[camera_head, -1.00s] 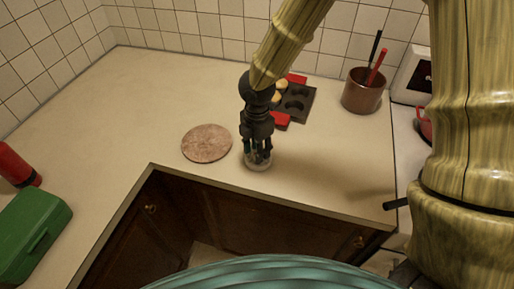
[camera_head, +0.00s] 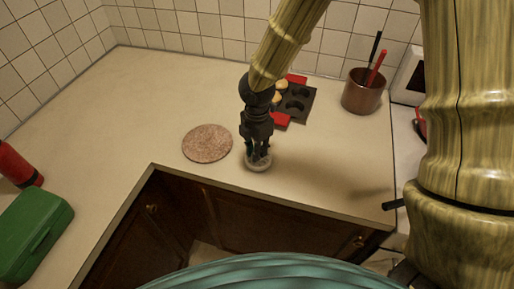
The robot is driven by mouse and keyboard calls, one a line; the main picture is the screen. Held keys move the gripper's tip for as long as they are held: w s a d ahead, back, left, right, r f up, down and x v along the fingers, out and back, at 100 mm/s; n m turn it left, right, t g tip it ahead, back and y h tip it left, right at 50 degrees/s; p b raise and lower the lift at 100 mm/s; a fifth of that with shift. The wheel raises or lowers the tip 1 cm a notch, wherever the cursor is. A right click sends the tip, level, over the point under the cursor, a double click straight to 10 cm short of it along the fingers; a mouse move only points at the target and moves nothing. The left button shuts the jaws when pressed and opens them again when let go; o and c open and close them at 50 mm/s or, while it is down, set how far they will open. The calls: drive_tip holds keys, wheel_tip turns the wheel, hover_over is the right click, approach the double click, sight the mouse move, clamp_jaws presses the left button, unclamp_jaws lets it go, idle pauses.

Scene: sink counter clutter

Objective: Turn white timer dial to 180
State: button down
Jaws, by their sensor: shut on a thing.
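The white timer (camera_head: 258,167) is a small round disc on the beige counter, close to the counter's front edge and right of the round mat. My gripper (camera_head: 258,158) points down onto the timer from above. Its fingers are closed on the timer's dial. The fingers cover most of the dial, so its markings and the angle it points to cannot be read.
A round pinkish mat (camera_head: 207,144) lies just left of my gripper. Behind it is a dark muffin tray (camera_head: 294,103) with red handles. A brown utensil pot (camera_head: 362,93) stands back right. A green box (camera_head: 33,236) and red bottle (camera_head: 17,165) are at left.

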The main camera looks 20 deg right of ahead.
drive_tip(key=c, duration=1.4)
unclamp_jaws()
drive_tip(key=shift+d, duration=0.1)
drive_tip(key=shift+c, duration=0.2)
wheel_tip(320, 180, up, 12)
